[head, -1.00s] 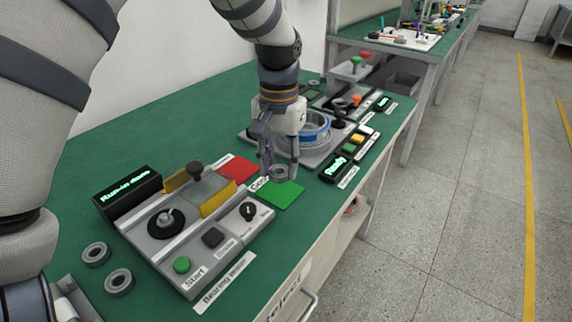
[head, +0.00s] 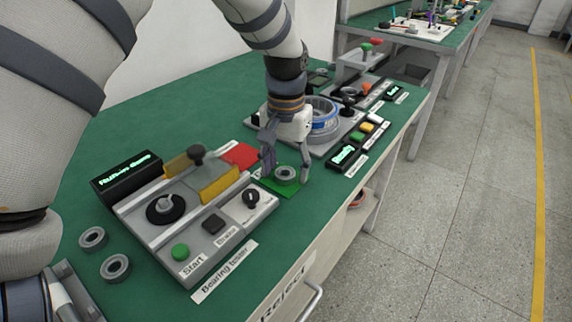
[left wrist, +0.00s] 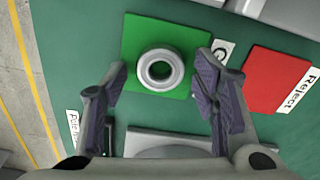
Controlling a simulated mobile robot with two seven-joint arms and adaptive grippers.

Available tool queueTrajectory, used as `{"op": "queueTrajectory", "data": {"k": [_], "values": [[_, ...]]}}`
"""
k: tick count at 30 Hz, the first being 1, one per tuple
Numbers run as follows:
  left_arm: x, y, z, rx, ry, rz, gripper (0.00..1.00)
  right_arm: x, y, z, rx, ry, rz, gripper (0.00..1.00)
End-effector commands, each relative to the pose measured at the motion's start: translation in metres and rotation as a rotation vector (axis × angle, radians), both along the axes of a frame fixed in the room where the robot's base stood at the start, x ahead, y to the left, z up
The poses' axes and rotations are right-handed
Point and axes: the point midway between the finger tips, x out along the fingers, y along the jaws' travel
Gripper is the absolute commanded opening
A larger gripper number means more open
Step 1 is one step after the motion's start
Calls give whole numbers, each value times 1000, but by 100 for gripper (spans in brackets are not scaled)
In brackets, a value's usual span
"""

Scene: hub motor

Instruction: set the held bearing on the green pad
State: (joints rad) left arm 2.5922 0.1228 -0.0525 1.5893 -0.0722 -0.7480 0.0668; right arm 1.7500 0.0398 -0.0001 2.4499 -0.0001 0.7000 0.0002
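The bearing (head: 285,173), a grey ring, appears to lie flat on the green pad (head: 290,189). In the left wrist view the bearing (left wrist: 160,70) sits within the lower middle part of the pad (left wrist: 137,35). My left gripper (head: 287,174) points down over the pad with a finger on either side of the bearing. In the left wrist view its fingers (left wrist: 164,82) are spread, with gaps between them and the ring. My right gripper is not in view.
The red reject pad (head: 242,155) lies beside the green one. The bearing tester (head: 190,215) stands at the left, with two loose bearings (head: 115,267) near it. A fixture with a blue-rimmed hub (head: 323,120) stands close behind my gripper. The table's front edge is near.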

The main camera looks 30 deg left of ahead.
Motion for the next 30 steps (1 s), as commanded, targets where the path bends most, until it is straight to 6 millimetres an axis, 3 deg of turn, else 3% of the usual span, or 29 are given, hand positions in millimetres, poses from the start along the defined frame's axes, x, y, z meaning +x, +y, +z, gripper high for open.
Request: {"op": "queueTrajectory", "data": {"k": [8,15,21,30], "values": [[0,0,9,0,-2,0,54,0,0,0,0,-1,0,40],[1,0,74,1,-9,-1,54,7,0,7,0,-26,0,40],[1,0,114,1,-4,-1,54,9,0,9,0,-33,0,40],[0,0,124,1,3,0,54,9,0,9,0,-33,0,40]]}}
